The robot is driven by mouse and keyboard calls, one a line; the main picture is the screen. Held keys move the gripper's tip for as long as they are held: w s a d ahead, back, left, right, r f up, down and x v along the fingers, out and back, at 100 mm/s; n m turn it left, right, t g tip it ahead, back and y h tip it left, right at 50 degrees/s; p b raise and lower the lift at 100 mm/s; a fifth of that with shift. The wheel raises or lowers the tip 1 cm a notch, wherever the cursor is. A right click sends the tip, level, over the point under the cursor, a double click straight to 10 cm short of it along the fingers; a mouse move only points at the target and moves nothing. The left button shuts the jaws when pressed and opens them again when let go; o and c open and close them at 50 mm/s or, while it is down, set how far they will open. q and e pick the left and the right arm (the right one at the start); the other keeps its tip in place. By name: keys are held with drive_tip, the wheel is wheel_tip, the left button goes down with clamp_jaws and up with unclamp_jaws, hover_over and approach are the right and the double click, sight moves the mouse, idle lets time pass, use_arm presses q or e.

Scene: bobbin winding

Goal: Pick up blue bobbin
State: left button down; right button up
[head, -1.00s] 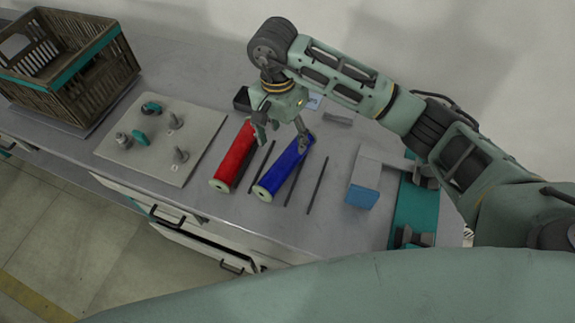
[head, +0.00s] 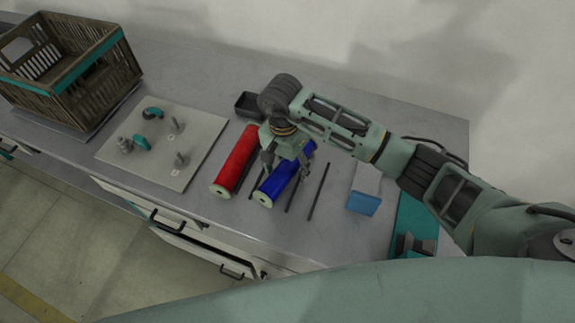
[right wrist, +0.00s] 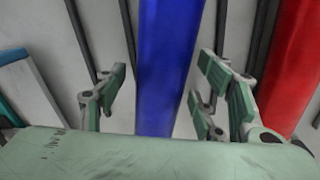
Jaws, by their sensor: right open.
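The blue bobbin (head: 279,179) lies on the grey workbench, with a pale end facing the front edge. My right gripper (head: 287,168) is over it and hides part of its far half. In the right wrist view the blue bobbin (right wrist: 168,65) runs between the spread fingers of the right gripper (right wrist: 160,95). The fingers are on either side of it with gaps, and the gripper is open and empty. The red bobbin (head: 235,160) lies parallel to the left, and it shows at the right of the wrist view (right wrist: 297,60). My left gripper is not in view.
Thin dark rods (head: 318,192) lie beside the bobbins. A plate with pegs (head: 190,140) and a slatted crate (head: 70,75) are to the left. A blue-and-white block (head: 363,203) is to the right. A small black tray (head: 247,104) is behind.

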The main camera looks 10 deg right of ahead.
drive_tip(key=c, duration=1.4)
drive_tip(key=shift+c, duration=0.3)
drive_tip(key=shift+r, duration=0.4)
wheel_tip(320, 180, up, 3)
drive_tip(key=shift+w+f+b, duration=0.15)
drive_tip(key=shift+f+b, duration=0.05)
drive_tip(key=shift+b, duration=0.5)
drive_tip(key=s+d+r+n+b, duration=0.2)
drive_tip(key=s+d+r+n, duration=0.6)
drive_tip(key=s, duration=0.4)
wheel_tip(320, 180, up, 3)
drive_tip(key=shift+d+f+n+t, duration=0.2)
drive_tip(key=shift+n+t, duration=0.2)
drive_tip(key=shift+n, duration=0.3)
